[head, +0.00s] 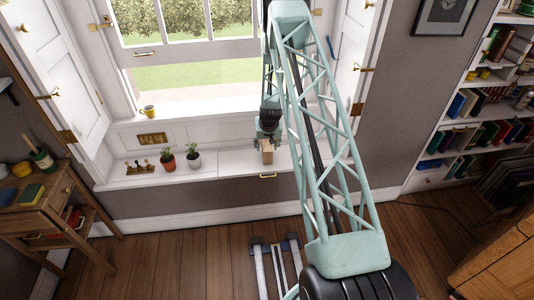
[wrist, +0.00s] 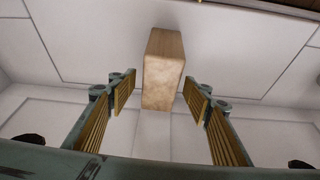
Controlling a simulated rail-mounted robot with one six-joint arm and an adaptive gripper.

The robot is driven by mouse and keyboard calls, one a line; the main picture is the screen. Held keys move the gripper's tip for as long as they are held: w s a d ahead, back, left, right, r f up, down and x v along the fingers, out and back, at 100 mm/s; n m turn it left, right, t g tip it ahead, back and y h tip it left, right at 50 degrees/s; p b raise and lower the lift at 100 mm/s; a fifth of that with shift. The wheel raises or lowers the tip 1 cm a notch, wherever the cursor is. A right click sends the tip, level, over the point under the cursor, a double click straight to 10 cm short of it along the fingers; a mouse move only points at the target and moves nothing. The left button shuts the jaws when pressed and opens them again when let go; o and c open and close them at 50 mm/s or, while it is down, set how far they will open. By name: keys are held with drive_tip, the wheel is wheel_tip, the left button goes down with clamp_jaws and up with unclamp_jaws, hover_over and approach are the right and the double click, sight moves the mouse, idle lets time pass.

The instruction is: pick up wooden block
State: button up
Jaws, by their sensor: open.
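The wooden block (head: 267,152) is a light tan upright block on the white window seat below the window in the head view. In the wrist view the block (wrist: 163,70) stands ahead of and between the two finger lines of my gripper (wrist: 158,98). The fingers are spread apart with ribbed yellowish pads, and clear gaps show on both sides of the block. In the head view my gripper (head: 268,135) hangs just above and behind the block, partly hidden in the dark wrist parts.
Potted plants (head: 193,156) and a small brass-coloured stand (head: 140,167) sit on the seat to the left. A yellow mug (head: 148,111) is on the window sill. A wooden side table (head: 50,200) stands at left, a white bookcase (head: 480,100) at right. The seat around the block is clear.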

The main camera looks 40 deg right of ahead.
drive_tip(key=shift+f, duration=0.2)
idle(0.5)
drive_tip(key=c, duration=1.1)
drive_tip(key=shift+o, duration=0.2)
drive_tip(key=shift+r, duration=0.25)
drive_tip(key=shift+r+p, duration=0.7)
drive_tip(key=shift+r, duration=1.1)
drive_tip(key=shift+s+a, duration=0.4)
drive_tip(key=shift+s, duration=0.3)
drive_tip(key=s+a+r, duration=0.1)
drive_tip(key=s+a, duration=0.6)
drive_tip(key=s, duration=0.5)
drive_tip(key=shift+a+r+p, duration=0.25)
drive_tip(key=shift+p, duration=0.1)
drive_tip(key=shift+s, duration=0.1)
